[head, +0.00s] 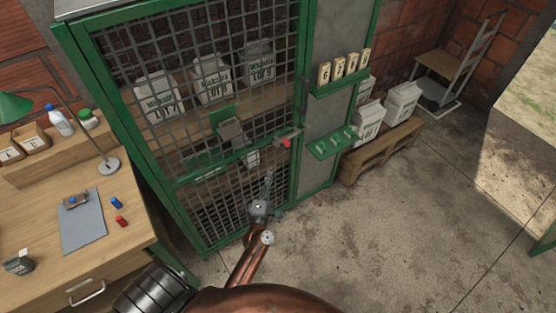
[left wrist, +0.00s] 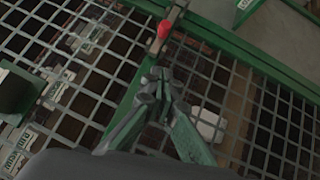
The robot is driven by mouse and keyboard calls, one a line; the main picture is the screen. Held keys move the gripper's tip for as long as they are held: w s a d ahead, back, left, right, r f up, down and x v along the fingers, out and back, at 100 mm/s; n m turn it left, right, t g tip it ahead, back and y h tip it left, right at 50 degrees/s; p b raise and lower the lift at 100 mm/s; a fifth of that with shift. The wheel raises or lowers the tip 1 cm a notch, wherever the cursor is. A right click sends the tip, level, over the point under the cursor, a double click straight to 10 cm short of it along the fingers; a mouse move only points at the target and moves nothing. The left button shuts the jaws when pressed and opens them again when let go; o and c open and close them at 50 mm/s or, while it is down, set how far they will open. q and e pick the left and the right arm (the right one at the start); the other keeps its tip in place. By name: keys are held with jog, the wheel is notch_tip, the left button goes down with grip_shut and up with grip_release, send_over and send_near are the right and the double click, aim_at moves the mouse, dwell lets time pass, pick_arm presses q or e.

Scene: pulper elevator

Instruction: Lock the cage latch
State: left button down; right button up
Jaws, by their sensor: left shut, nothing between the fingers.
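The cage (head: 205,110) has a green frame and a grey mesh door. Its latch (head: 285,143) is a grey bar with a red knob, at mid height on the door's right edge. The red knob also shows in the left wrist view (left wrist: 164,29), above my fingertips. My left gripper (head: 268,176) is shut and empty in front of the mesh, below the latch and apart from it. Its closed fingers show in the left wrist view (left wrist: 158,82). I cannot tell whether the bolt is engaged. My right gripper is not in view.
A wooden desk (head: 95,255) with a lamp and clipboard stands at left. A green shelf with numbered blocks (head: 343,84) and a green hook plate (head: 332,144) are right of the door. Sacks stand on a pallet (head: 385,150). The concrete floor at right is clear.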

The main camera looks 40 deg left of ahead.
pick_arm(q)
jog(key=w+d+x, duration=0.1)
jog(key=d+x, duration=0.1)
jog(key=x, duration=1)
jog(key=shift+w+d+r, duration=0.2)
jog(key=shift+w+r, duration=0.05)
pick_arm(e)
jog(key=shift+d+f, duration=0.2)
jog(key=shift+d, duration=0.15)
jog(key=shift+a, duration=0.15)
